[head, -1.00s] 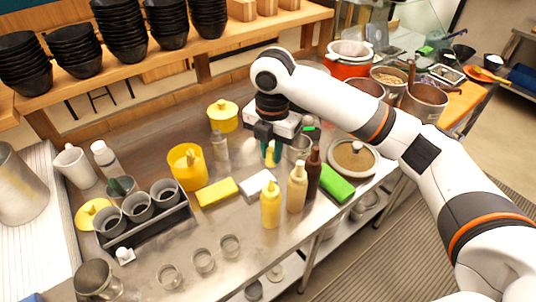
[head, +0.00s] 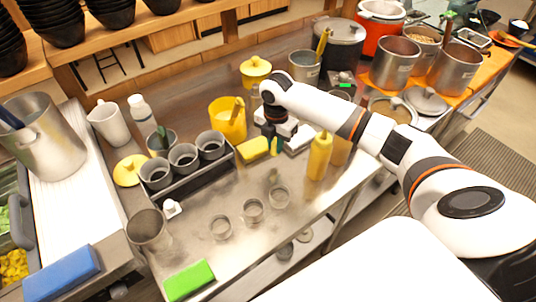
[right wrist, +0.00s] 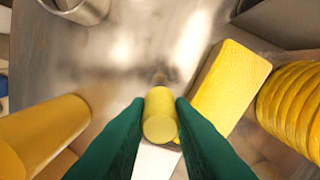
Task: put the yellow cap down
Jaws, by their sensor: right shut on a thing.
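The yellow cap (right wrist: 159,116) is a small yellow cylinder held between the two green fingertips of my right gripper (right wrist: 160,118) in the right wrist view. In the head view my right gripper (head: 274,145) hangs over the steel table, just right of the yellow sponge (head: 254,148). The cap is hard to make out there. In the right wrist view the yellow sponge (right wrist: 228,88) lies right of the cap, with bare steel table (right wrist: 100,70) ahead. I cannot tell whether the cap touches the table. My left gripper is not in view.
A yellow bottle (head: 319,158) stands right of the gripper and a yellow pitcher (head: 228,122) left of it. A grey caddy (head: 195,178) with three cups is further left. Several small glasses, including one glass (head: 252,210), stand nearer. A green sponge (head: 188,280) lies near the front.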

